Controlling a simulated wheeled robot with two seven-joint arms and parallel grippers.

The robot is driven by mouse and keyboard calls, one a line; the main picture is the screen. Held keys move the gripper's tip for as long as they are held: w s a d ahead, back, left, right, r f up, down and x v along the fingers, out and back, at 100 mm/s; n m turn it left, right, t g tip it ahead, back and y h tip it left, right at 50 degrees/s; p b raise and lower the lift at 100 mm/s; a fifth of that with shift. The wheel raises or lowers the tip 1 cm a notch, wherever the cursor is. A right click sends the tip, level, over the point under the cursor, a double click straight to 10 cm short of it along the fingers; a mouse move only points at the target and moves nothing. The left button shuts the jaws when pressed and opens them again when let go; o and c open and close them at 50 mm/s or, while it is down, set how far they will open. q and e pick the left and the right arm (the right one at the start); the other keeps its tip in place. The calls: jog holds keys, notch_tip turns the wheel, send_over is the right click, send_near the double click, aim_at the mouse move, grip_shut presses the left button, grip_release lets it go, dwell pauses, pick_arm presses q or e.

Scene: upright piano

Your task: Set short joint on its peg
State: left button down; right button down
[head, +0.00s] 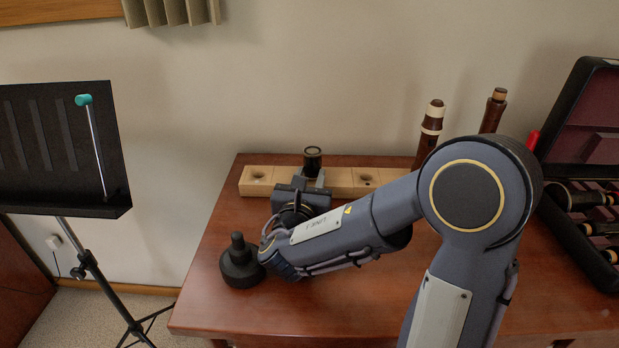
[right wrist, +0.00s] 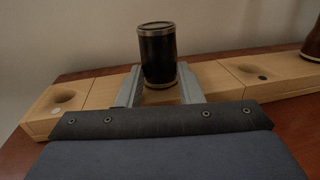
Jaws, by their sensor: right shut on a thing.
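The short joint (head: 313,160) is a short dark cylinder with pale rings at its ends. My right gripper (head: 308,181) is shut on it, and the joint stands upright between the two grey fingers. In the right wrist view the short joint (right wrist: 157,55) is at the middle section of the pale wooden stand (right wrist: 102,92), with the fingers (right wrist: 160,90) around its lower part. The stand (head: 340,181) lies along the back of the piano top. The peg under the joint is hidden, and I cannot tell whether the joint is seated. My left gripper is not in view.
The stand shows a round hollow (head: 258,177) on its left section. Two taller wooden joints (head: 431,127) (head: 493,112) rise at the right. A black knobbed object (head: 240,262) is near my right forearm. An open case (head: 590,150) is at the right, a music stand (head: 60,150) at the left.

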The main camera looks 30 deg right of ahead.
aim_at(311, 161)
jog(key=c, duration=0.9)
grip_release()
notch_tip(311, 161, up, 3)
jog(key=shift+r+p, duration=0.1)
jog(key=shift+p, duration=0.7)
jog(key=s+a+r+p, duration=0.1)
jog(key=s+a+r, duration=0.1)
jog(key=s+r, duration=0.1)
jog(key=s+a+r+p, duration=0.2)
jog(key=s+r, duration=0.1)
jog(key=s, duration=0.2)
jog(key=s+a+r+p, duration=0.2)
jog(key=s+a+r, duration=0.1)
jog(key=s, duration=0.1)
jog(key=shift+a+r, duration=0.1)
jog(key=shift+r, duration=0.3)
